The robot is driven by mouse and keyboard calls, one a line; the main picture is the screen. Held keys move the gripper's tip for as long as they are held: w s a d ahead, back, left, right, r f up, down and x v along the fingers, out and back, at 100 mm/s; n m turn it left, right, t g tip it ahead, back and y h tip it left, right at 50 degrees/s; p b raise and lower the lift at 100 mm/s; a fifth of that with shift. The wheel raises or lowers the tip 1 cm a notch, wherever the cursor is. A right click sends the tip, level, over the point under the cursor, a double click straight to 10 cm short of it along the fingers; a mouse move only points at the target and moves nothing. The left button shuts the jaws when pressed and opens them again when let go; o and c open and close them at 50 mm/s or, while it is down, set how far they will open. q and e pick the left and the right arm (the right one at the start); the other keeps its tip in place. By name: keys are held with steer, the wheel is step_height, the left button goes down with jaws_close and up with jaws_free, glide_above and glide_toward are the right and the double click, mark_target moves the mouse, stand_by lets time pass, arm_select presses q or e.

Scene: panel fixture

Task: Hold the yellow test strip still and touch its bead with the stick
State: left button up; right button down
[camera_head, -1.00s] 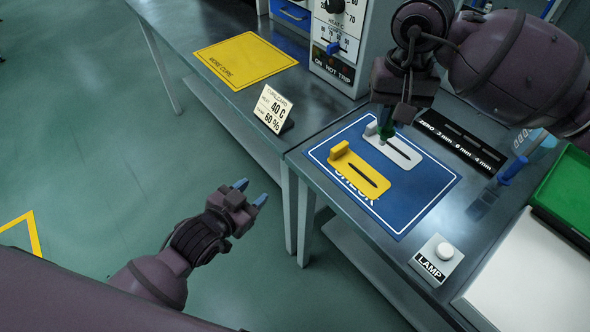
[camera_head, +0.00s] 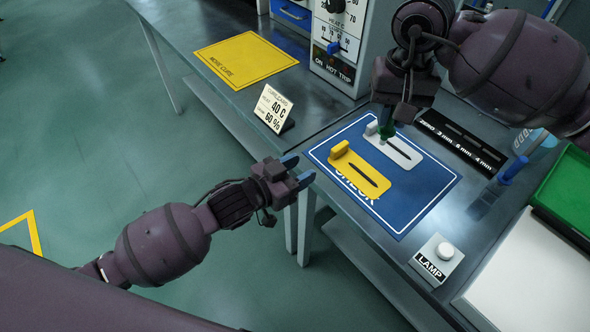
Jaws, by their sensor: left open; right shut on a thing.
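The yellow test strip (camera_head: 360,173) lies on the blue check mat (camera_head: 424,203), with a raised block at its upper left end and a dark line, probably the bead, along its middle. A white strip (camera_head: 402,152) of like shape lies just behind it. My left gripper (camera_head: 300,170) is open and empty, its blue fingertips at the mat's left edge, short of the yellow strip. My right gripper (camera_head: 387,125) is shut, pointing down at the white strip's left end. A green piece shows at its tips; what it grips is mostly hidden.
A lamp button box (camera_head: 437,260) stands at the bench's front. A black gauge block (camera_head: 462,142), a blue-handled tool (camera_head: 513,170) and a green tray (camera_head: 566,200) lie to the right. A cure card (camera_head: 273,108) and a yellow mat (camera_head: 246,60) are at left.

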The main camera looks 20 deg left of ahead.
mark_target(332, 152)
arm_select(q)
steer(key=x, duration=1.1)
jaws_close()
arm_select(e)
steer(key=shift+f, duration=5.6)
